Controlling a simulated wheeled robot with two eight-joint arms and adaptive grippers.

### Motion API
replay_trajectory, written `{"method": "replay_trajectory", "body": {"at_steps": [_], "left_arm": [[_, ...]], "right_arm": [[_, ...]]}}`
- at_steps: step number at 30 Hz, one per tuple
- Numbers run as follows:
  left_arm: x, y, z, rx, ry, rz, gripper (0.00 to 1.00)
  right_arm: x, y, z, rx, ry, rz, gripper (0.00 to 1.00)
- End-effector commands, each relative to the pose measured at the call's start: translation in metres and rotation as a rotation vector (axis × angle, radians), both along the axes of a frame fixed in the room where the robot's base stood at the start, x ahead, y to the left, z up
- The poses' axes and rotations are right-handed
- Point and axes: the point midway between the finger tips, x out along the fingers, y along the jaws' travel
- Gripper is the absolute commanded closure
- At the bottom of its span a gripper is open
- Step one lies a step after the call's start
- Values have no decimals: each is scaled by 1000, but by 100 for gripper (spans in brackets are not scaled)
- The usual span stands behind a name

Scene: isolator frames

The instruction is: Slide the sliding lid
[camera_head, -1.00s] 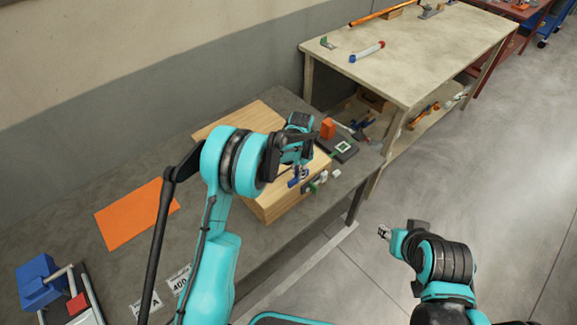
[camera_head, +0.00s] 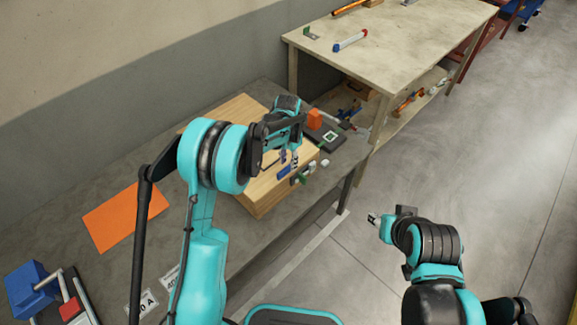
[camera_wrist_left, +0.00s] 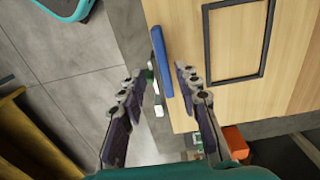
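A pale wooden box (camera_head: 262,192) stands on the grey bench. In the left wrist view its wooden face (camera_wrist_left: 292,75) carries a thin dark rectangular outline (camera_wrist_left: 207,50). I cannot tell for sure which part is the sliding lid. A blue bar (camera_wrist_left: 161,62) sits at the box's edge; it also shows in the head view (camera_head: 284,172). My left gripper (camera_wrist_left: 158,72) is open, its fingers apart, with the blue bar between or just beyond the tips. Contact cannot be told. My right gripper (camera_head: 373,218) is away from the bench, over the floor; its finger state is too small to tell.
An orange block (camera_head: 314,118) and a dark plate (camera_head: 326,138) lie beyond the box. An orange sheet (camera_head: 124,216) lies flat at left, with a blue vise-like object (camera_head: 32,285) nearby. Small green and grey parts (camera_head: 302,176) sit at the box's front. A light workbench (camera_head: 390,50) stands behind.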

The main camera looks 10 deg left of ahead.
Motion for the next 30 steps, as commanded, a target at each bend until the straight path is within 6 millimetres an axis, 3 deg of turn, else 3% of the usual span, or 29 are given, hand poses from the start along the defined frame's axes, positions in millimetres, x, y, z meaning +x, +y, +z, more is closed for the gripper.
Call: {"method": "replay_trajectory", "body": {"at_steps": [6,12,30], "left_arm": [[0,-1,50,-1,1,-1,67],[0,-1,79,-1,1,-1,67],[0,-1,88,-1,1,-1,67]], "right_arm": [[0,0,0,0,0,0,60],[0,0,0,0,0,0,60],[0,0,0,0,0,0,60]]}}
